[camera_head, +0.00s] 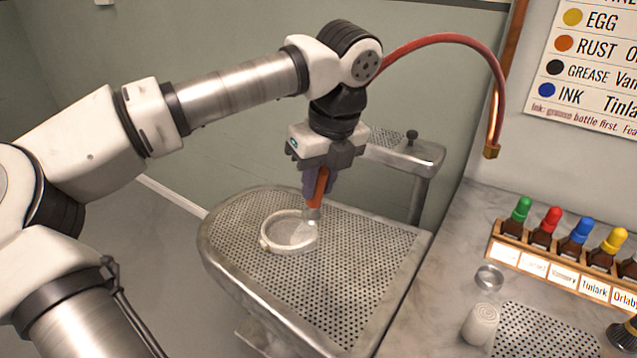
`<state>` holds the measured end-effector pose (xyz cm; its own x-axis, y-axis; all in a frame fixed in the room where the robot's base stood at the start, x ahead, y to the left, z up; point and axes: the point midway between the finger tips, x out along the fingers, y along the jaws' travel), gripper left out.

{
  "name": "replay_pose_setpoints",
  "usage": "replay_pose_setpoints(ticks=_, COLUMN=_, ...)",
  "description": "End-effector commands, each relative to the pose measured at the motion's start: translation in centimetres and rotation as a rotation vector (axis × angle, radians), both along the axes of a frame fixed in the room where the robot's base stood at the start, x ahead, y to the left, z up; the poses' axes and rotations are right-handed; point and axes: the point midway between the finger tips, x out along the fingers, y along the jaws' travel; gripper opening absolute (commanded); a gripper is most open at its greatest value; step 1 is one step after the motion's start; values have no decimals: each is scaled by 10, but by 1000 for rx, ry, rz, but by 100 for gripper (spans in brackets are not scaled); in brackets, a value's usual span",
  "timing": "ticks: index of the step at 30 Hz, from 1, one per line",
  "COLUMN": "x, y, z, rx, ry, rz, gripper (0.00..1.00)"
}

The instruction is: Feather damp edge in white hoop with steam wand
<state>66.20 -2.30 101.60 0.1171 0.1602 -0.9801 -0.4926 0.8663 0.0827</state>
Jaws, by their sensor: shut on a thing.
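The white hoop (266,243) lies flat on the perforated metal board, around pale fabric (287,232). I cannot make out a damp edge on the fabric at this size. My gripper (318,186) points down and is shut on the steam wand (316,196), which has an orange-red body and a pale metal tip. The tip is over the right part of the hoop; I cannot tell whether it touches the fabric. A red hose (440,38) arches from behind my wrist to a brass fitting at the wall pipe.
The perforated board (330,290) has clear room around the hoop. A small perforated arm (405,146) stands behind it. On the marble counter (455,240) at right are a rack of dropper bottles (560,272), a glass dish (489,277), a white roll (481,323) and a perforated plate (545,335).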

Motion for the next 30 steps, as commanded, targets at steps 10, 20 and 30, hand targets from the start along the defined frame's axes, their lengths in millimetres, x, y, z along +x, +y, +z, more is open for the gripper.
replay_pose_setpoints(ticks=10, x=0, y=0, z=40, rx=0, ry=-1, rz=0, gripper=0)
replay_pose_setpoints(ticks=20, x=0, y=0, z=57, rx=0, ry=0, rz=0, gripper=0)
replay_pose_setpoints(ticks=30, x=0, y=0, z=56, rx=0, ry=0, rz=0, gripper=0)
